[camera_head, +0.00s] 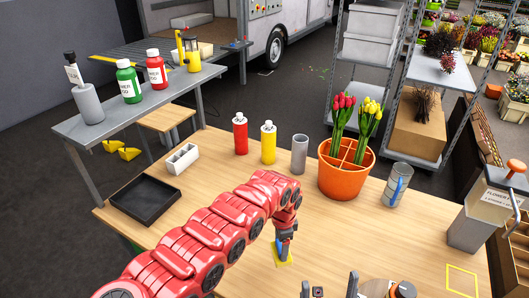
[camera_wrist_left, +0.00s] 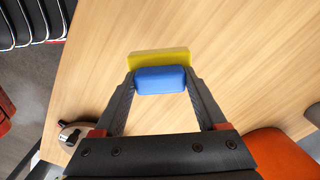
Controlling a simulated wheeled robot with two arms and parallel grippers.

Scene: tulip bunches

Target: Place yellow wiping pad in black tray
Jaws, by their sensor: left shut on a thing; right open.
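The yellow wiping pad (camera_head: 284,262) has a blue block-shaped part on top and is at the table's front middle. It also shows in the left wrist view (camera_wrist_left: 158,57), its yellow part beyond the blue part (camera_wrist_left: 160,80). My left gripper (camera_head: 283,240) points down and is shut on the blue part; its fingers (camera_wrist_left: 160,88) press both ends. I cannot tell whether the pad touches the table. The black tray (camera_head: 146,201) lies empty at the table's left, well left of the pad. My right gripper (camera_head: 329,287) is open and empty at the bottom edge.
A white holder (camera_head: 182,158), red bottle (camera_head: 240,134), yellow bottle (camera_head: 268,143), grey cylinder (camera_head: 299,154) and orange tulip pot (camera_head: 344,176) stand along the back. A metal can (camera_head: 396,185) is at right. My left arm crosses the table between tray and pad.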

